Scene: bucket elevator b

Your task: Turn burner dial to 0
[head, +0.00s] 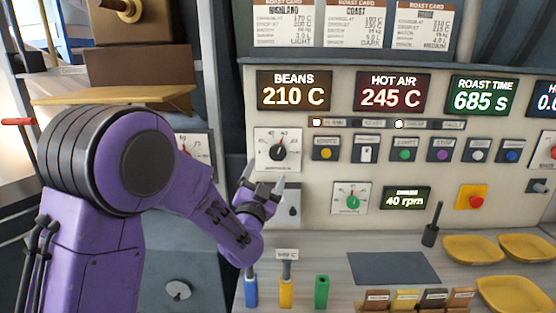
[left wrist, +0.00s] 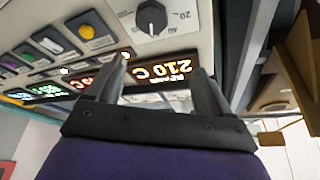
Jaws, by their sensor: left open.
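A dial with a black knob (head: 278,152) on a white square plate sits on the panel below the BEANS 210 C display; I take it to be the burner dial, but its small label is not readable. In the left wrist view the black knob (left wrist: 152,17) shows at the top edge, with numbers such as 20 and 40 around it. The exact pointer setting is unclear. My left gripper (head: 263,178) is open and empty, just below the dial and apart from it. Its two fingers also show in the left wrist view (left wrist: 160,72). My right gripper is out of view.
A green-knobbed dial (head: 351,198) sits lower right, beside the 40 rpm display (head: 406,198). A row of coloured buttons (head: 404,150) runs right of the black knob. Blue, yellow and green holders (head: 321,291) stand on the counter below. Yellow trays (head: 473,249) lie at right.

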